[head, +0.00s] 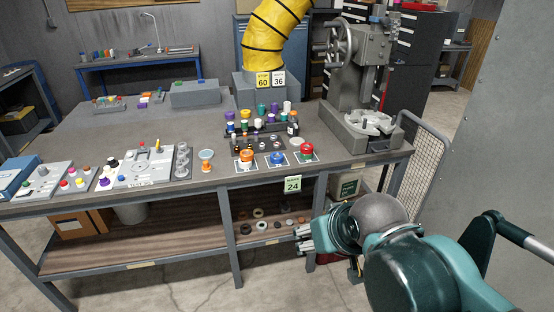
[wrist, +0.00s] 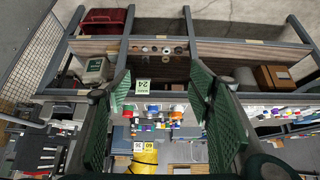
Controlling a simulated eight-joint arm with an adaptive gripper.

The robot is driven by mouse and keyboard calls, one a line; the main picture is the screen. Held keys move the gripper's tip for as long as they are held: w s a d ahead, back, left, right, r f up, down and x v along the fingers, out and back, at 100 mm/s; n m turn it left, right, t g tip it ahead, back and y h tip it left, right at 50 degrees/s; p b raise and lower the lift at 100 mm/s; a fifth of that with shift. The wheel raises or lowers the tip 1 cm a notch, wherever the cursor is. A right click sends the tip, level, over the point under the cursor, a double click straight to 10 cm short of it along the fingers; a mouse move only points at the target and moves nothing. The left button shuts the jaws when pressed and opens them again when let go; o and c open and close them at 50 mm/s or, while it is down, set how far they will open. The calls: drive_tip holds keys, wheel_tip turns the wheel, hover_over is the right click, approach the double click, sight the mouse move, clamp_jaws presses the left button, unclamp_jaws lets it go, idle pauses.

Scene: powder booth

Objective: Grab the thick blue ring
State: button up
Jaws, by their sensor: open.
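A thick, round blue piece (head: 277,158) sits on a white card near the front edge of the bench, between an orange piece (head: 246,156) and a red piece (head: 306,150). It looks like the blue ring, but it is too small to be sure of its hole. My gripper (head: 303,236) is in front of the bench, below the bench top and apart from the blue piece. In the wrist view, my gripper's two green-padded fingers (wrist: 158,78) are spread wide with nothing between them.
A grey press (head: 356,80) stands right of the ring row. Racks of coloured caps (head: 262,128) stand behind it. A control panel (head: 147,166) lies to the left. A green "24" tag (head: 293,184) hangs at the bench edge. Loose rings (head: 262,225) lie on the lower shelf.

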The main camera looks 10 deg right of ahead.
drive_tip(key=shift+w+r, duration=0.1)
drive_tip(key=w+d+r+n+g+p, duration=0.15)
drive_tip(key=w+r+n+p, duration=0.35)
drive_tip(key=w, duration=1)
drive_tip(key=w+r+n+g+p, duration=0.2)
drive_tip(key=w+r+p, duration=0.35)
drive_tip(key=w, duration=0.95)
drive_tip(key=w+f+n+g+p, duration=0.1)
drive_tip(key=w+f+n+p, duration=0.1)
drive_tip(key=w+f, duration=0.3)
drive_tip(key=w+d+f+n+g+p, duration=0.1)
drive_tip(key=w+f+n+p, duration=0.2)
drive_tip(key=w, duration=0.9)
drive_tip(key=w+f+n+g+p, duration=0.1)
drive_tip(key=w+f+n+p, duration=0.1)
drive_tip(key=w+f, duration=0.5)
drive_tip(key=shift+w+d+f+n+g+p, duration=0.3)
drive_tip(key=shift+w+n+g+p, duration=0.1)
drive_tip(key=shift+w, duration=0.5)
drive_tip(key=shift+f, duration=1.25)
